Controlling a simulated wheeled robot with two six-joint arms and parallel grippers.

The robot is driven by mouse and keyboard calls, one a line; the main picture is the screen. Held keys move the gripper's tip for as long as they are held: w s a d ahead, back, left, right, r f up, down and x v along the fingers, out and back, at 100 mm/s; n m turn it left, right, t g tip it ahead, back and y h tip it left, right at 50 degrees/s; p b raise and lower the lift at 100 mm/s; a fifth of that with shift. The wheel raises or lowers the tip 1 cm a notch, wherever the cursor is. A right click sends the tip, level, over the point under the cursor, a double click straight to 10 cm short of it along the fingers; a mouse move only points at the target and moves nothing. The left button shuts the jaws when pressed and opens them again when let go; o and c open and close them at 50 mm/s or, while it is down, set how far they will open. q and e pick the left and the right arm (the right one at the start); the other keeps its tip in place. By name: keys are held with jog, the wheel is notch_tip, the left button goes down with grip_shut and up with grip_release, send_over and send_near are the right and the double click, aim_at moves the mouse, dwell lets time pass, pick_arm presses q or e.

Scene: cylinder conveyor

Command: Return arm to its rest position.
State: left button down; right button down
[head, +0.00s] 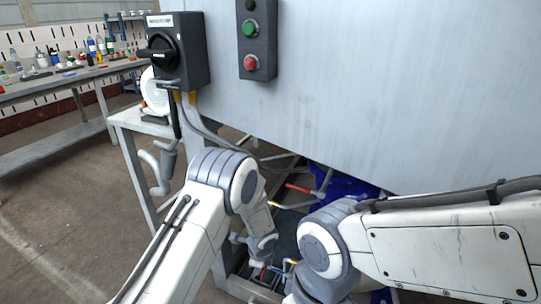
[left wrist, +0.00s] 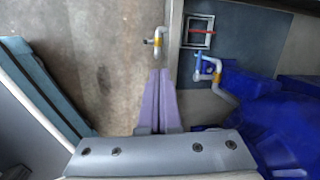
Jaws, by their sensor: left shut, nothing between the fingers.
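My left arm comes in from the lower left in the head view, bends at its elbow and hangs down in front of the grey machine (head: 320,90). My left gripper (left wrist: 159,75) shows in the left wrist view as two purple fingers pressed together, with nothing between them. It points down towards the floor beside a frame edge. My right arm crosses the lower right of the head view; its gripper is hidden.
A switch box (head: 180,50) and a green and red button panel (head: 257,40) are on the machine. A grey side table (head: 140,122) stands left. Blue material (left wrist: 255,115) and bent pipes (left wrist: 221,82) lie close to the left gripper. Open floor (head: 70,205) is at left.

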pick_arm(q)
jog(key=s+d+r+n, duration=0.1)
jog(key=s+r+n, duration=0.3)
jog(key=r, duration=0.5)
jog(key=s+d+r+n, duration=0.1)
jog(key=s+r+n, duration=0.2)
jog(key=s+r, duration=0.45)
jog(key=s+a+r+n+g+h, duration=0.1)
jog(key=s+r+n, duration=0.4)
jog(key=s, duration=0.5)
jog(key=s+a+r+n+g+h, duration=0.1)
jog(key=s+a+r+n, duration=0.1)
jog(key=s+r, duration=0.7)
notch_tip(320, 180, up, 27)
jog(key=p, duration=2.9)
jog(key=shift+s+d, duration=0.2)
jog(key=shift+s, duration=0.15)
jog(key=shift+f, duration=0.1)
jog(key=shift+a, duration=0.1)
